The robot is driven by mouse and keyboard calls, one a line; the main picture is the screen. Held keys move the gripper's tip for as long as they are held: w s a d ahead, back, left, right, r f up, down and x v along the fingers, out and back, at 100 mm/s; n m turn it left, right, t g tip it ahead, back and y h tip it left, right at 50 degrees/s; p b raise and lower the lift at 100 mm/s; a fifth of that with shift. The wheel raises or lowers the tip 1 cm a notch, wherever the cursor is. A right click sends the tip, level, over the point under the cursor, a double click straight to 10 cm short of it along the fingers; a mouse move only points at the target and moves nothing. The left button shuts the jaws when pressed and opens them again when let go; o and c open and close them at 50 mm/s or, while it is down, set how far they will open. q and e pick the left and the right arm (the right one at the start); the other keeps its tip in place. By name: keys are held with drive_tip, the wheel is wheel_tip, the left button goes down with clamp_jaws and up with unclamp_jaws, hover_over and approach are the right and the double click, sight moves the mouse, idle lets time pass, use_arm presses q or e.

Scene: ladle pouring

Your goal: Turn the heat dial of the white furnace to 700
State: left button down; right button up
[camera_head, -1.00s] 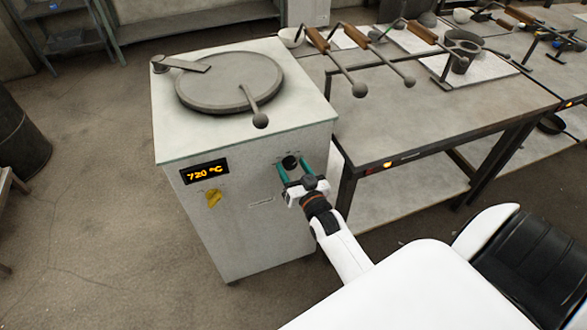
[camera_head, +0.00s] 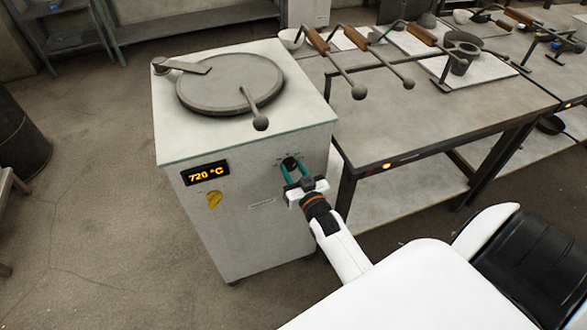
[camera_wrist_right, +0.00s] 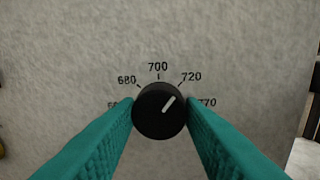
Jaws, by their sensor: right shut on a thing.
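The white furnace (camera_head: 240,230) stands left of centre in the head view. Its display (camera_head: 205,173) reads 720 °C in yellow digits. The black heat dial (camera_head: 290,162) is on its front face. In the right wrist view the dial (camera_wrist_right: 155,120) has a white pointer line aimed up and right, towards 720. The 700 mark (camera_wrist_right: 158,67) is at the top of the scale. My right gripper (camera_head: 293,170) is shut on the dial, with one teal finger on each side, also in the right wrist view (camera_wrist_right: 159,112). My left gripper is not in view.
A round lid (camera_head: 225,85) with a ball-ended handle lies on the furnace top. A workbench (camera_head: 420,110) with ladles and trays stands to the right. A dark barrel (camera_head: 20,140) is at the far left. The floor left of the furnace is clear.

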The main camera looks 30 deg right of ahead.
drive_tip(key=n+p, duration=0.1)
drive_tip(key=n, duration=0.2)
drive_tip(key=shift+r, duration=0.1)
drive_tip(key=shift+n+g+p, duration=0.4)
drive_tip(key=shift+n+p, duration=0.1)
drive_tip(key=shift+n, duration=1.4)
drive_tip(key=o, duration=1)
drive_tip(key=s+a, duration=0.2)
drive_tip(key=s, duration=0.9)
drive_tip(key=shift+s+a+r, duration=0.2)
drive_tip(key=shift+s, duration=0.2)
